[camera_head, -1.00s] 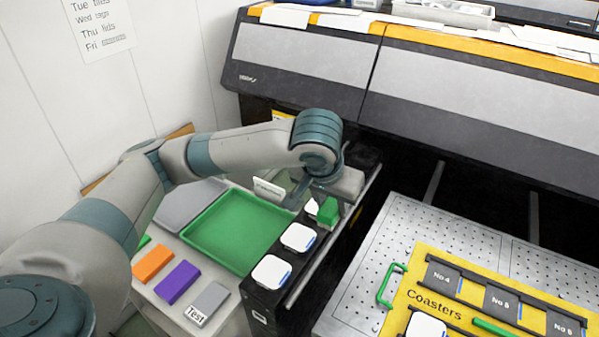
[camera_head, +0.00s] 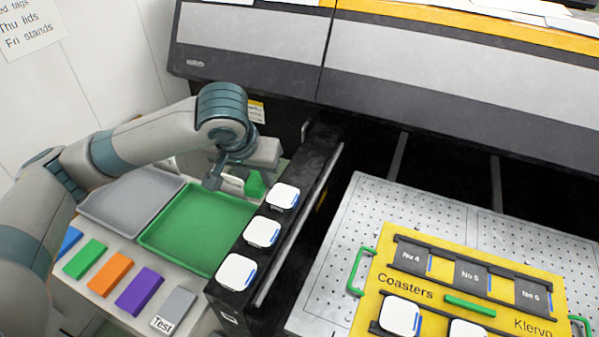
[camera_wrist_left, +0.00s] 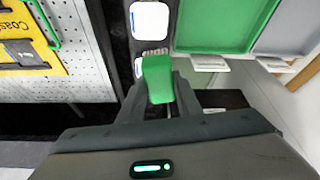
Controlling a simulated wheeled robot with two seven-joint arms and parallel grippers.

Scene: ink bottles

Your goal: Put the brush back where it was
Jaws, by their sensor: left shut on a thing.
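My left gripper (camera_wrist_left: 160,95) is shut on the handle. In the head view my left gripper (camera_head: 238,178) is at the far right corner of the green tray (camera_head: 152,238), left of the farthest white coaster (camera_head: 284,196). In the wrist view the bristles point toward the strip between the coasters and the green tray. I cannot tell whether the brush touches anything below. My right gripper is not in view.
A black rail (camera_head: 296,210) holds white coasters beside the tray. A grey tray (camera_head: 130,200) and several coloured blocks (camera_head: 108,273) lie to the left. A perforated plate (camera_head: 345,250) with a yellow Coasters fixture (camera_head: 400,262) is at right. The large machine (camera_head: 250,60) stands behind.

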